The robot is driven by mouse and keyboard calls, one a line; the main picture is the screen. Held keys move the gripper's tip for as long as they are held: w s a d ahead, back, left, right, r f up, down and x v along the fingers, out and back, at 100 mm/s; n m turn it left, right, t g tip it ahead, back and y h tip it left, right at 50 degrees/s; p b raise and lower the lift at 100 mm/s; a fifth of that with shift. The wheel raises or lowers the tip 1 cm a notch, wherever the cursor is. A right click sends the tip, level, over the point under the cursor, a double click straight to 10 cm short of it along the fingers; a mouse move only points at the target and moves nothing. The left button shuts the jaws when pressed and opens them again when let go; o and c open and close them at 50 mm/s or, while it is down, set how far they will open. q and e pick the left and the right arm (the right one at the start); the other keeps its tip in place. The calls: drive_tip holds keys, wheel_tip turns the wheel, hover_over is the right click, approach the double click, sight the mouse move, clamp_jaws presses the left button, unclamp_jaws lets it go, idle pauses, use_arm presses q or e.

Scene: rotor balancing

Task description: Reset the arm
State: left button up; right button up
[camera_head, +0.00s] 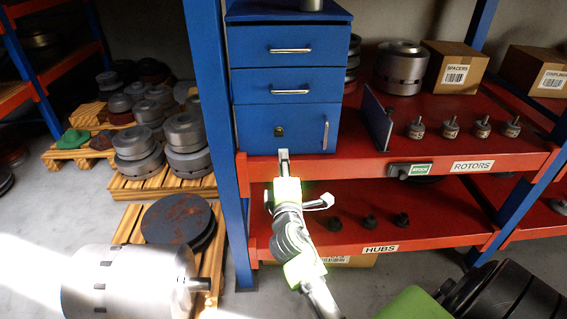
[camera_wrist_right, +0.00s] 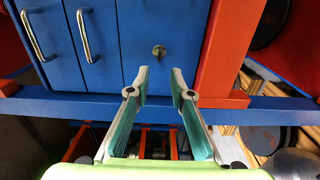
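My right arm (camera_head: 292,238) reaches up from the bottom of the head view. My right gripper (camera_head: 284,157) is at its upper end, in front of the lower edge of a blue drawer cabinet (camera_head: 304,115). In the right wrist view, my right gripper (camera_wrist_right: 161,82) has its two fingers apart with nothing between them. Past the fingertips is the cabinet's front with a round lock (camera_wrist_right: 159,50). The lock also shows in the head view (camera_head: 279,131). Whether the fingertips touch the cabinet, I cannot tell. My left gripper is not in view.
The cabinet stands on a red rack shelf (camera_head: 470,140) marked ROTORS, with several small rotors (camera_head: 450,127) at right. A lower shelf (camera_head: 440,222) marked HUBS holds dark hubs (camera_head: 369,222). A blue post (camera_head: 210,90) is left of the arm. Pallets (camera_head: 165,190) with metal parts fill the left.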

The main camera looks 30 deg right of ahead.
idle(0.5)
drive_tip(key=a+f+g+y, duration=0.1)
drive_tip(key=a+f+y, duration=0.15)
drive_tip(key=f, duration=0.75)
drive_tip(key=a+f+g+y, duration=0.1)
drive_tip(key=a+f+y, duration=0.15)
drive_tip(key=f, duration=0.75)
drive_tip(key=s+a+f+m+g+y, duration=0.1)
drive_tip(key=s+a+f, duration=0.1)
drive_tip(key=s+f, duration=0.35)
drive_tip(key=s+a+f+m+g+y, duration=0.1)
drive_tip(key=s+a+f+g, duration=0.15)
drive_tip(key=f, duration=0.65)
drive_tip(key=s+a+f+g+y, duration=0.1)
drive_tip(key=s+a+f, duration=0.25)
drive_tip(key=f, duration=0.35)
drive_tip(key=s+a+f+m+g+y, duration=0.1)
drive_tip(key=s+a+f+m+g, duration=0.15)
drive_tip(key=s+f, duration=1.15)
drive_tip(key=s+d+f+m+g, duration=0.1)
drive_tip(key=s+f+m+g, duration=0.1)
drive_tip(key=s, duration=1)
drive_tip(key=s+f+m+g, duration=0.2)
drive_tip(key=s+f, duration=0.3)
drive_tip(key=s, duration=0.8)
drive_tip(key=shift+d+m+g+y, duration=0.3)
drive_tip(key=shift+d+m+g, duration=0.05)
drive_tip(key=shift+g, duration=0.25)
